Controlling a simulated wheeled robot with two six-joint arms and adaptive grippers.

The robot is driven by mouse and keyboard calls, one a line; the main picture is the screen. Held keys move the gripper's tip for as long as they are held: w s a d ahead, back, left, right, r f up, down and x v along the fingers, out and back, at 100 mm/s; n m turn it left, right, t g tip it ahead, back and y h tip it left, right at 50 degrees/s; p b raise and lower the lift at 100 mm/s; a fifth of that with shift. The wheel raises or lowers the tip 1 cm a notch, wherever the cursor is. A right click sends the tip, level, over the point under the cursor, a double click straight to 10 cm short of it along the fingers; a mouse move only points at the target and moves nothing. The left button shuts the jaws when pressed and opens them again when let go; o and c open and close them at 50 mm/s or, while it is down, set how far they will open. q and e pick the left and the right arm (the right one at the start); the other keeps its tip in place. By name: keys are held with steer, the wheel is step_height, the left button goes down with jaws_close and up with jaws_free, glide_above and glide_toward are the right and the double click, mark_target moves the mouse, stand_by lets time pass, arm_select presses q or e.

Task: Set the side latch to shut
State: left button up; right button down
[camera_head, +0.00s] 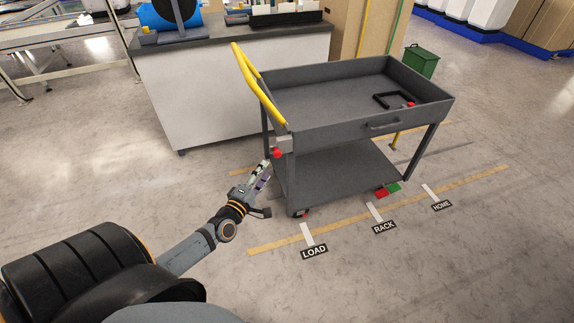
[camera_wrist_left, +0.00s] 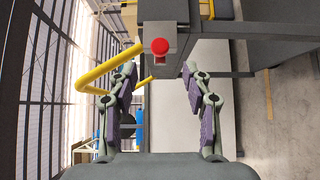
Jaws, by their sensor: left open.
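The grey cart (camera_head: 330,160) stands on the floor in the head view, with a yellow handle (camera_head: 258,85) at its left end. The side latch, a grey block with a red knob (camera_head: 277,153), is on its near left corner. The knob also shows in the left wrist view (camera_wrist_left: 160,46), ahead of the fingers and between them sideways. My left gripper (camera_head: 265,172) is open and empty, just below and left of the knob in the head view. A gap shows between fingers and knob in the wrist view. Which latch position is set, I cannot tell. My right gripper is not in view.
A red and a green patch (camera_head: 394,187) show at the cart's lower shelf edge. Floor labels LOAD (camera_head: 314,251), RACK (camera_head: 384,227) and HOME (camera_head: 441,206) lie along a tan line. A workbench (camera_head: 210,95) stands behind.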

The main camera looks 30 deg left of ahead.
mark_target(276, 156)
arm_select(q)
steer(key=w, duration=0.3)
steer(key=w+b, duration=0.1)
steer(key=w, duration=0.2)
steer(key=w+b, duration=0.1)
steer(key=w, duration=0.2)
steer(key=shift+w+a+f, duration=0.1)
steer(key=shift+w+a, duration=0.05)
steer(key=shift+a, duration=0.25)
steer(key=shift+w, duration=0.45)
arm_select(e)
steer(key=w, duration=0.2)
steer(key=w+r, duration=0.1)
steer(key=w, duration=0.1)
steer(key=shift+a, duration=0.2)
arm_select(q)
steer(key=shift+c, duration=0.3)
jaws_close()
